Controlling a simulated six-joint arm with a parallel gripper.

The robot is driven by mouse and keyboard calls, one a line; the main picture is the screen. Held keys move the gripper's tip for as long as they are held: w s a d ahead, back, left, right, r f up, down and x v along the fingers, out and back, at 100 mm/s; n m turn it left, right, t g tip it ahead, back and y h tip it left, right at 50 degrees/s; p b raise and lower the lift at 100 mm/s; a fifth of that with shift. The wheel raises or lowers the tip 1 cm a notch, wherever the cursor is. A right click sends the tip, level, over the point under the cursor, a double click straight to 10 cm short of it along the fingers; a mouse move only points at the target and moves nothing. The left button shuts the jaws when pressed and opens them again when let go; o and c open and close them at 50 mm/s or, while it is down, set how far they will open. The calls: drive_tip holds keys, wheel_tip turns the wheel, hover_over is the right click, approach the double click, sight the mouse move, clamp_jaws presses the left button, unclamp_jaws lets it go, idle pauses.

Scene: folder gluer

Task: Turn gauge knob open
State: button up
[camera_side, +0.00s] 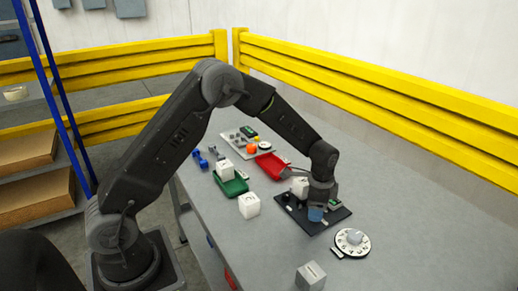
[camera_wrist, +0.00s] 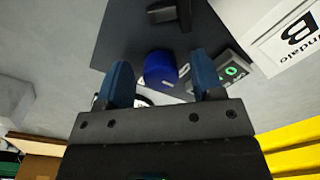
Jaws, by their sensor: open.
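A blue round knob (camera_wrist: 158,66) stands on a black panel (camera_wrist: 122,40). In the wrist view it lies between the two blue fingers of my gripper (camera_wrist: 161,76), with a gap visible on each side. My gripper is open and holds nothing. In the side view my gripper (camera_side: 316,212) points down over the black panel (camera_side: 335,217), and the knob cannot be told apart from the blue fingers there. A small display with green digits (camera_wrist: 232,70) sits to the right of the knob. A pale mark shows below the knob, partly hidden by the gripper.
A black handle-like part (camera_wrist: 170,13) stands on the panel beyond the knob. A white lettered block (camera_wrist: 285,38) is close on the right. A white dial (camera_side: 351,242), a grey cube (camera_side: 310,277), a white cube (camera_side: 249,205), a green tray (camera_side: 232,186) and a red tray (camera_side: 270,167) surround the panel.

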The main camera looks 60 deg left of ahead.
drive_tip(key=shift+m, duration=1.1)
drive_tip(key=shift+r+m, duration=0.2)
drive_tip(key=shift+m, duration=0.4)
wheel_tip(320, 180, up, 14)
drive_tip(key=r, duration=0.1)
drive_tip(key=s+r+n+t, duration=0.1)
drive_tip(key=s+r+n, duration=0.3)
drive_tip(key=s, duration=0.5)
drive_tip(key=s+r+n+t, duration=0.2)
drive_tip(key=s+r+n, duration=0.2)
drive_tip(key=s, duration=0.6)
drive_tip(key=shift+d+r+n+t, duration=0.3)
drive_tip(key=shift+r+n, duration=0.1)
drive_tip(key=shift+r, duration=0.4)
drive_tip(key=shift+s, duration=0.1)
drive_tip(key=s+f+n+t, duration=0.1)
drive_tip(key=s+n, duration=0.3)
drive_tip(key=s, duration=0.4)
drive_tip(key=shift+s+f+t, duration=0.4)
